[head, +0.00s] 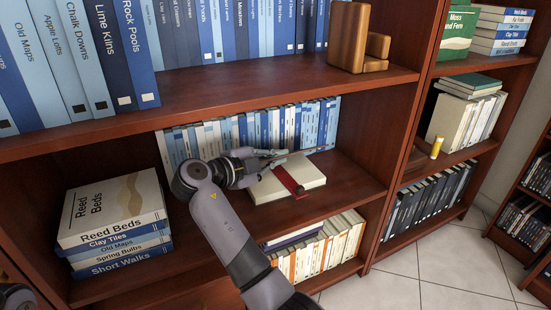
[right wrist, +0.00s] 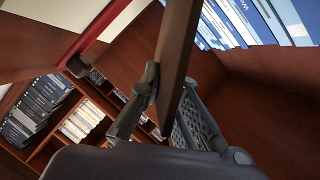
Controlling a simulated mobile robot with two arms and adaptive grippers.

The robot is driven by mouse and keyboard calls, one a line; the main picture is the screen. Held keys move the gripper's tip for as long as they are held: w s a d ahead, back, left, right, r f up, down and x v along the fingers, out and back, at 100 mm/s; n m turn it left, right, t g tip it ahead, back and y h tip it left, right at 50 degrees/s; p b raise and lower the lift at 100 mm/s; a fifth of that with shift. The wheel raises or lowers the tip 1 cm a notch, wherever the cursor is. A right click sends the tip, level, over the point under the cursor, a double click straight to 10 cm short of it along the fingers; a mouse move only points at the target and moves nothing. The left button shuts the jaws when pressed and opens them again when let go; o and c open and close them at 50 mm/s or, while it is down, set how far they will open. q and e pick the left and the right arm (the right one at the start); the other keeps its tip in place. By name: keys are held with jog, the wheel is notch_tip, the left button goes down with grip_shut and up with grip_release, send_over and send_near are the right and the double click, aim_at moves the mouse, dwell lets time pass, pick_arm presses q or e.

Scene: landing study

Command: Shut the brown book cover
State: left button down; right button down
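The open book (head: 308,171) lies on the middle shelf, cream on both sides of a red strip (head: 288,180). Its brown cover stands raised, seen almost edge-on in the head view; it fills the upper middle of the right wrist view (right wrist: 177,55). My right gripper (head: 275,157) is above the left part of the book. Its fingers lie on either side of the brown cover, close against both faces, and appear shut on it; the far finger's contact is partly hidden. Only a dark part of my left arm shows at the lower left corner; its gripper is not visible.
A row of blue books (head: 265,127) stands behind the open book. A stack topped by the Reed Beds book (head: 115,205) lies at the left of this shelf. The upper shelf board (head: 220,84) overhangs, and an upright panel (head: 395,130) closes the right. Bare shelf lies right of the book.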

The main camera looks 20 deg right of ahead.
jog(key=c, duration=1.8)
grip_release()
notch_tip(320, 180, up, 10)
jog(key=shift+f, duration=0.1)
jog(key=shift+c, duration=0.4)
